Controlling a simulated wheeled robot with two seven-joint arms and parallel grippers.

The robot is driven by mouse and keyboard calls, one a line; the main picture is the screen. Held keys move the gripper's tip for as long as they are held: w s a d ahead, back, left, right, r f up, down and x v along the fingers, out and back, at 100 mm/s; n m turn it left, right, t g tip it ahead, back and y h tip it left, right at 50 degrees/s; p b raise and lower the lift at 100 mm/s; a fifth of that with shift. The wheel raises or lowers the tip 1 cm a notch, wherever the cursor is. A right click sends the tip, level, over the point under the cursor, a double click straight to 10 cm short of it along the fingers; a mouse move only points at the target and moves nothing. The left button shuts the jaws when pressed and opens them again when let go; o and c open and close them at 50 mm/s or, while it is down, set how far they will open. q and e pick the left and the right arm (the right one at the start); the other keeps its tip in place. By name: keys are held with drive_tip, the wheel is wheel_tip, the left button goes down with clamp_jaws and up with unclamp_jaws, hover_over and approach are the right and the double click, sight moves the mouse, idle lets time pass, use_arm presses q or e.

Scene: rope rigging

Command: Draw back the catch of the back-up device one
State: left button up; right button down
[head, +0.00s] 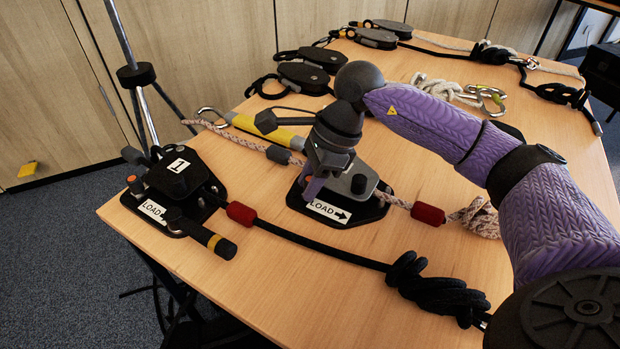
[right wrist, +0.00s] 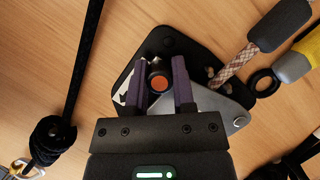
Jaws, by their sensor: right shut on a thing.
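Device one (head: 172,178), black with a "1" on its cover and a "LOAD" arrow on its base, sits at the table's left corner. An orange-tipped knob (head: 135,184) stands on its left side, with no gripper near it. My right gripper (head: 318,178) is at the other device (head: 359,185), grey and black with its own "LOAD" arrow, in the table's middle. In the right wrist view, my right gripper (right wrist: 160,68) has its purple fingers either side of that device's orange-tipped knob (right wrist: 158,82), shut on it. My left gripper is out of view.
A black rope (head: 310,243) with a red sleeve runs from device one to a knot. A speckled rope (head: 243,140) passes through the middle device. A yellow-and-black handle (head: 275,130) lies behind. Black pulleys (head: 303,75) lie farther back. The front table is mostly clear.

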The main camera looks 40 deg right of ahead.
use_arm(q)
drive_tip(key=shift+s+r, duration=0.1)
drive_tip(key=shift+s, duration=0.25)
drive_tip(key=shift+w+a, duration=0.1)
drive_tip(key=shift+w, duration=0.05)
use_arm(e)
drive_tip(key=shift+s+a+r+p, duration=0.15)
drive_tip(key=shift+s+a+p, duration=0.25)
drive_tip(key=shift+a, duration=0.55)
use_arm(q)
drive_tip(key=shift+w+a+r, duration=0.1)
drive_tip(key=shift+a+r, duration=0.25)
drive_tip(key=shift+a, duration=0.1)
use_arm(e)
drive_tip(key=shift+f, duration=0.2)
drive_tip(key=c, duration=0.7)
unclamp_jaws()
drive_tip(key=shift+o, duration=1.2)
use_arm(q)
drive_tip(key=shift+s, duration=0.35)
